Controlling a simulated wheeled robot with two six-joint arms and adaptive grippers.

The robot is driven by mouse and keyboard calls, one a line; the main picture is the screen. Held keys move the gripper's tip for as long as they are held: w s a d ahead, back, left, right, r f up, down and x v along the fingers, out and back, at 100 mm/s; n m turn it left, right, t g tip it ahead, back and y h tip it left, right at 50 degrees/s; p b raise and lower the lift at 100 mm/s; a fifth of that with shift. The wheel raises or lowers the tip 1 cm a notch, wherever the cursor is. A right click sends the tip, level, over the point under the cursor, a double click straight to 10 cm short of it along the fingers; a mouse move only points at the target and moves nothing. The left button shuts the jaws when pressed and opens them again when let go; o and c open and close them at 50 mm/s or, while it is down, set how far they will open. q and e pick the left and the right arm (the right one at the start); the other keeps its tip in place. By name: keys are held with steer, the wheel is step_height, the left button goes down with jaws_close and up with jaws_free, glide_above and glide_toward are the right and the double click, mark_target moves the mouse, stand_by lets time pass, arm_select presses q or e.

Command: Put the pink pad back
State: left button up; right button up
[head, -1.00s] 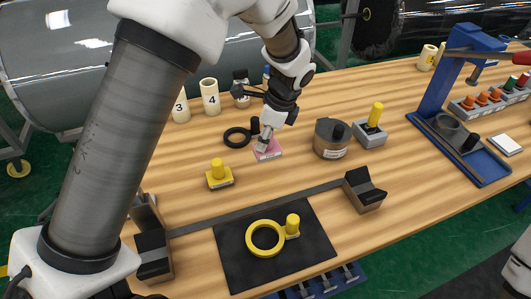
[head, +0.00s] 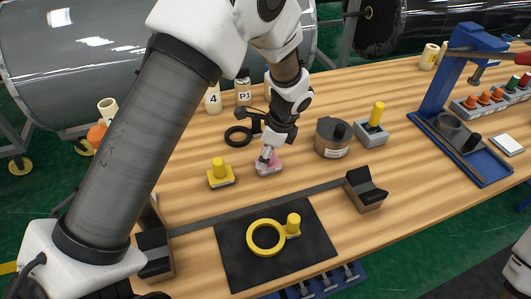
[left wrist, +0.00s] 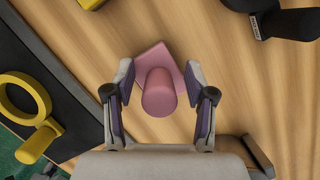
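The pink pad (head: 275,168) is a square base with an upright round knob. It appears to rest on the wooden table, right of a yellow pad (head: 220,175). In the left wrist view the pink knob (left wrist: 158,92) stands between my left gripper's fingers (left wrist: 160,78), with a visible gap on both sides. My left gripper (head: 266,157) points down at the pad and partly hides it in the head view. My right gripper is not in view.
A black mat (head: 240,272) in front holds a yellow ring (head: 251,246) and a yellow-knobbed piece (head: 293,225). A black ring (head: 237,137) lies behind. A dark round pot (head: 331,150) and a grey block with a yellow post (head: 370,133) stand to the right.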

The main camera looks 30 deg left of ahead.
mark_target(278, 163)
arm_select(q)
steer(key=shift+r, duration=0.1)
steer(key=v, duration=1.2)
